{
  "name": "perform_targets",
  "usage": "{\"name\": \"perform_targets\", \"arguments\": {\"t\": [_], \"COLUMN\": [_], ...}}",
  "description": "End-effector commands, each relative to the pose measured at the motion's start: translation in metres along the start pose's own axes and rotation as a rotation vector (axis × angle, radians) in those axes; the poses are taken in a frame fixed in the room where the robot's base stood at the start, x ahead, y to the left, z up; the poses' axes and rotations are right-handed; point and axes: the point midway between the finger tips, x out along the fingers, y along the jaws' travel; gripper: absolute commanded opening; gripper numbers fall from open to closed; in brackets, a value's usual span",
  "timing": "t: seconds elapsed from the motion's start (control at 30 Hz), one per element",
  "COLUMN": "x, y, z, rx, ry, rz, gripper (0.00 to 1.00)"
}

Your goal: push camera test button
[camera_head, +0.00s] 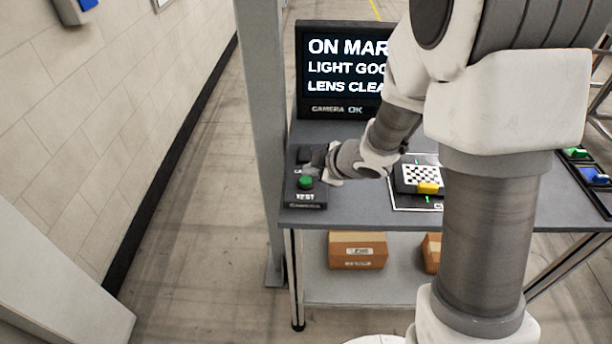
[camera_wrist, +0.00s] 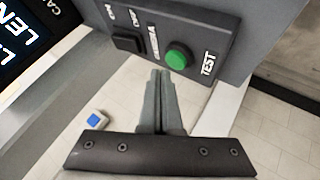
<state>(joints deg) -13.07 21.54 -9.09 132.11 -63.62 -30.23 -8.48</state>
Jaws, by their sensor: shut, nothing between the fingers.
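The green test button (camera_head: 305,182) sits on a dark control panel (camera_head: 304,205) at the left end of the table, above the word TEST. The green button also shows in the wrist view (camera_wrist: 179,56), with a black switch (camera_wrist: 128,41) beside it on the same panel. My gripper (camera_wrist: 160,75) is shut and empty. In the wrist view its fingertips are just beside the green button, close to the panel edge. In the head view my gripper (camera_head: 318,165) is over the panel near the button. I cannot tell whether it touches anything.
A monitor (camera_head: 341,75) stands behind the panel and shows text, with CAMERA OK on its lower frame. A checkered block with a yellow part (camera_head: 418,178) lies on the table (camera_head: 345,213) to the right. A grey post (camera_head: 263,120) stands at the left. Boxes (camera_head: 357,250) sit on the lower shelf.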

Motion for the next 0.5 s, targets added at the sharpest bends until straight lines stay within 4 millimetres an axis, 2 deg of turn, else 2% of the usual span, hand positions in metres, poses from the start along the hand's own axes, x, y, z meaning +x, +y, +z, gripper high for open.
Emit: {"name": "perform_targets", "arguments": {"t": [0.27,0.5], "x": [-0.001,-0.017], "y": [0.001,0.013], "z": [-0.001,-0.012], "rx": [0.000,0.000], "ry": [0.000,0.000], "rz": [0.001,0.002], "gripper": [0.00,0.00]}}
